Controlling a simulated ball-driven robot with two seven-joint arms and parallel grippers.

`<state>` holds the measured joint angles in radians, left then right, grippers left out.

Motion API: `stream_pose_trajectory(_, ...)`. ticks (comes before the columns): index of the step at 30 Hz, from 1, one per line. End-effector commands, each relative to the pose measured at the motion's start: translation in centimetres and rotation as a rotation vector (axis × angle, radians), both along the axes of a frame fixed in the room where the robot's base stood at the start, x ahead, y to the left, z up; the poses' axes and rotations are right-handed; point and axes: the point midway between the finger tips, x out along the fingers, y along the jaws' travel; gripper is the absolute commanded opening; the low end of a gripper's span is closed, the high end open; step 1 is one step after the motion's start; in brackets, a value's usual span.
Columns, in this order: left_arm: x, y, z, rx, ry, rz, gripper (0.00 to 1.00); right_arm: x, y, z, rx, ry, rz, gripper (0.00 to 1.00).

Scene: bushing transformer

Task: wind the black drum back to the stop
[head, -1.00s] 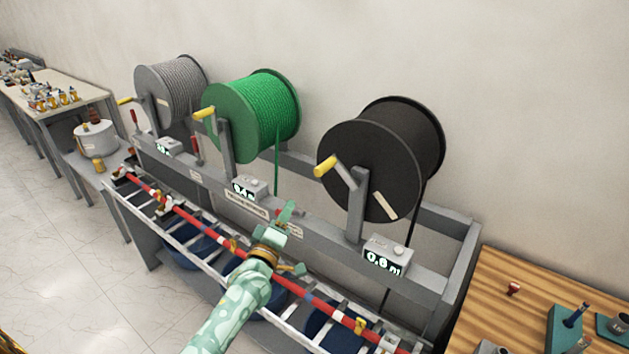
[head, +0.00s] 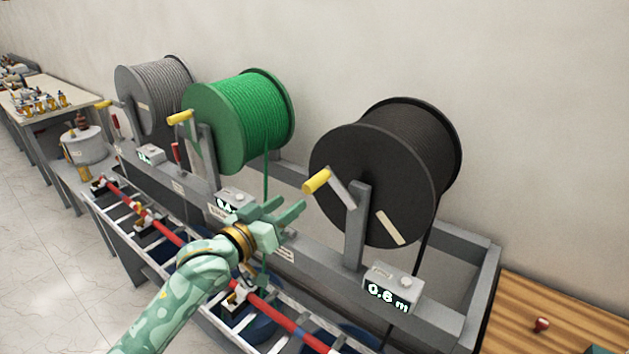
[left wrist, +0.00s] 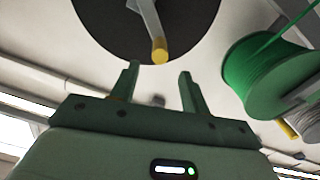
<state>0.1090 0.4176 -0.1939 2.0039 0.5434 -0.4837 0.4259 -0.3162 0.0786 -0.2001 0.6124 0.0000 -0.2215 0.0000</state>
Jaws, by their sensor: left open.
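The black drum (head: 365,190) hangs on the grey stand at the right of the head view, with a pale strip on its face. Its crank has a yellow handle (head: 317,181) pointing to the left. A counter box (head: 392,288) below it reads about 0.6 m. My left gripper (head: 292,212) is open and empty, below and left of the handle, apart from it. In the left wrist view the black drum (left wrist: 110,25) and its yellow handle (left wrist: 159,51) show beyond and between the two open fingers (left wrist: 158,80).
The green drum (head: 230,125) and grey drum (head: 150,90) stand to the left, each with its own yellow-handled crank. A rail with a red bar (head: 170,236) runs along the front. A wooden table (head: 560,310) is at the right.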

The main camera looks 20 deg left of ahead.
Motion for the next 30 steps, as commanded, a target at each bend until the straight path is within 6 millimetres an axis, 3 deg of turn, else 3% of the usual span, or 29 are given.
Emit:
stream_pose_trajectory(6, 5.4, -2.0, 0.2, -0.002, -0.002, 0.001, 0.46, 2.1, 0.1, 0.5, 0.002, -0.032, 0.000, 0.36)
stream_pose_trajectory(12, 8.8, -3.2, 0.1, -0.001, -0.001, 0.000, 0.46, 2.4, 0.1, 0.5, 0.003, -0.036, -0.001, 0.36)
stream_pose_trajectory(18, 10.1, -3.7, 0.0, -0.002, 0.000, 0.000, 0.46, 1.6, 0.1, 0.5, 0.002, -0.025, -0.001, 0.36)
stream_pose_trajectory(26, 10.2, -3.7, 0.0, -0.002, 0.000, 0.000, 0.46, 1.5, 0.1, 0.5, 0.002, -0.024, -0.001, 0.36)
stream_pose_trajectory(30, 10.1, -3.7, 0.0, -0.002, 0.000, 0.000, 0.07, 1.5, 0.0, 0.5, 0.002, -0.024, -0.001, 0.36)
